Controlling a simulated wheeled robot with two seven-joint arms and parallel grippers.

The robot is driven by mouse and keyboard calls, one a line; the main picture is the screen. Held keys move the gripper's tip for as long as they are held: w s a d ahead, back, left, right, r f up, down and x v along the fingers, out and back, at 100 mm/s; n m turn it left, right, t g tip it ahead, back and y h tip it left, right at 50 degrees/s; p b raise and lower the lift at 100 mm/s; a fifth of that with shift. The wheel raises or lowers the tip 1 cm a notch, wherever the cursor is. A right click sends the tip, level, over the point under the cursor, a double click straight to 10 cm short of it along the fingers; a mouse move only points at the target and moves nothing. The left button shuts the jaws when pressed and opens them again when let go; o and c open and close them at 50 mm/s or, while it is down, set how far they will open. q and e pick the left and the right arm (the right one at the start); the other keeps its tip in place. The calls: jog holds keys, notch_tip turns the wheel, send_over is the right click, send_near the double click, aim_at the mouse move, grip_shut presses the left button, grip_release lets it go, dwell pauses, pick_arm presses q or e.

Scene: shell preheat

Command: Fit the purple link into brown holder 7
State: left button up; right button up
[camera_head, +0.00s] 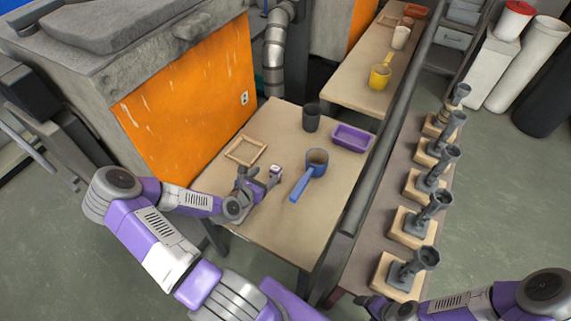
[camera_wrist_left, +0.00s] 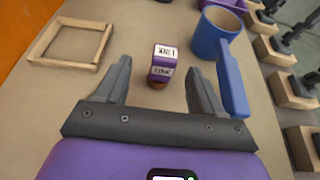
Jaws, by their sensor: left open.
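The purple link (camera_wrist_left: 162,66) is a small purple block with white printed labels and a brownish lower end. It stands on the table ahead of my left fingers in the left wrist view, and its pale top shows in the head view (camera_head: 275,170). My left gripper (camera_head: 259,178) is open, low over the table, with one finger on each side of the link's line and nothing held. Several wooden bases (camera_head: 392,279) with grey stands line the right-hand bench; no number is readable, so I cannot tell which is brown holder 7. My right gripper (camera_head: 384,307) is partly visible at the bottom.
A blue handled mug (camera_head: 317,158) stands close right of the left gripper. A wooden frame (camera_head: 245,150), a dark cup (camera_head: 311,117) and a purple tray (camera_head: 351,137) are also on the table. A dark rail (camera_head: 372,170) separates the table from the bench. The table's front is clear.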

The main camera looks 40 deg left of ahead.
aim_at(273, 172)
pick_arm(q)
jog(key=shift+w+f, duration=0.2)
jog(key=shift+w, duration=0.45)
jog(key=shift+b+x, duration=0.65)
jog(key=shift+x, duration=0.25)
jog(key=w+f, duration=0.1)
jog(key=w+f+b, duration=0.1)
jog(key=w, duration=0.1)
jog(key=shift+d+b, duration=0.2)
jog(key=shift+b, duration=0.1)
jog(key=shift+w+a+f, duration=0.1)
jog(key=shift+w+f, duration=0.05)
jog(key=shift+w, duration=0.25)
jog(key=c, duration=1.1)
grip_shut()
